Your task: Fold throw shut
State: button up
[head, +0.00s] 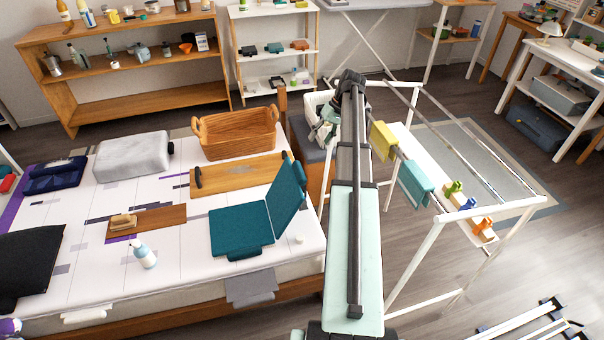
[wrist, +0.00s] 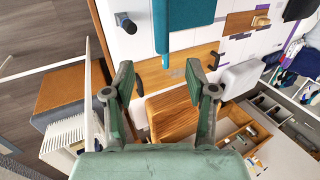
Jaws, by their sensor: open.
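The teal throw (head: 240,229) lies on the bed as two stiff panels joined along a fold. The left panel lies flat, with a darker tab at its front edge. The right panel (head: 288,196) stands up, tilted to the right. In the wrist view the throw (wrist: 190,12) shows at the top, beyond the fingertips and cut off by the frame. My gripper (wrist: 160,78) is open, with nothing between its fingers. In the head view it is partly hidden by my arm, beyond and to the right of the throw, apart from it.
A white drying rack (head: 413,262) stands right of my arm.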

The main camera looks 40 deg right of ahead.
aim_at(301, 169)
jog(key=p+x, duration=0.4)
jog(key=x, duration=1.3)
jog(key=shift+w, duration=0.1)
grip_shut()
